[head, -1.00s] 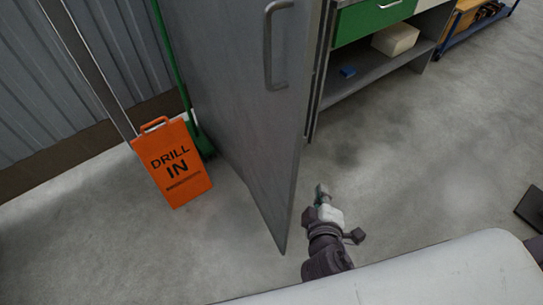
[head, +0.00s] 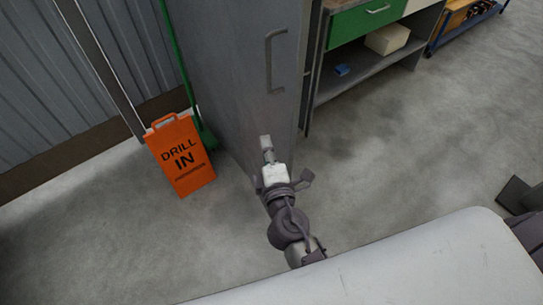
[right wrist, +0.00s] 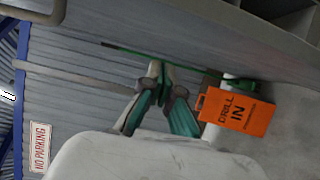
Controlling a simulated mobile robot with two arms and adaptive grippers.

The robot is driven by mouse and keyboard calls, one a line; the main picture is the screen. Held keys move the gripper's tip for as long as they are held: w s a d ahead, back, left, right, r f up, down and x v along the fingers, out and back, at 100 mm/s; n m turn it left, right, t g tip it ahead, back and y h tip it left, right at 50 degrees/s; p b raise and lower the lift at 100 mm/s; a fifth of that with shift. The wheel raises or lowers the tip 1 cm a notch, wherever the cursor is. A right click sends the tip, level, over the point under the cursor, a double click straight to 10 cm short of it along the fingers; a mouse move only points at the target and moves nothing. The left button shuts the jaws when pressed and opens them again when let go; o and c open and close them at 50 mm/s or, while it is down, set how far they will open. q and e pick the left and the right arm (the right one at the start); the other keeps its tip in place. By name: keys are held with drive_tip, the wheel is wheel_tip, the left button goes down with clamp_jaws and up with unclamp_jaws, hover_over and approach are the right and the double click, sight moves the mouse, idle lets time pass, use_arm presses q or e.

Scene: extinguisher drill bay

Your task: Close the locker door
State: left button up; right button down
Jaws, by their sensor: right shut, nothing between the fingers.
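The grey locker door (head: 235,60) stands open in the head view, with a bar handle (head: 274,62) near its top right. My right gripper (head: 266,142) is shut and empty. It is in front of the lower part of the door, below the handle, and hides some of the door's lower edge. I cannot tell whether it touches the door. The right gripper's closed fingers also show in the right wrist view (right wrist: 155,70). My left gripper is out of view.
An orange drill sign (head: 181,155) stands on the floor left of the door, beside a green broom (head: 183,65). Right of the door is a shelf (head: 370,75) with a green drawer (head: 362,20) and a pale box (head: 387,40). The floor at right (head: 440,140) is clear.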

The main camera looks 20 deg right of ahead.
sight(281, 138)
drive_tip(key=shift+w+d+p, duration=0.2)
drive_tip(key=shift+d, duration=0.5)
drive_tip(key=shift+w+d+p, duration=0.15)
drive_tip(key=shift+w+d, duration=0.1)
drive_tip(key=shift+d, duration=0.4)
drive_tip(key=shift+w+d+p, duration=0.2)
drive_tip(key=shift+d, duration=0.5)
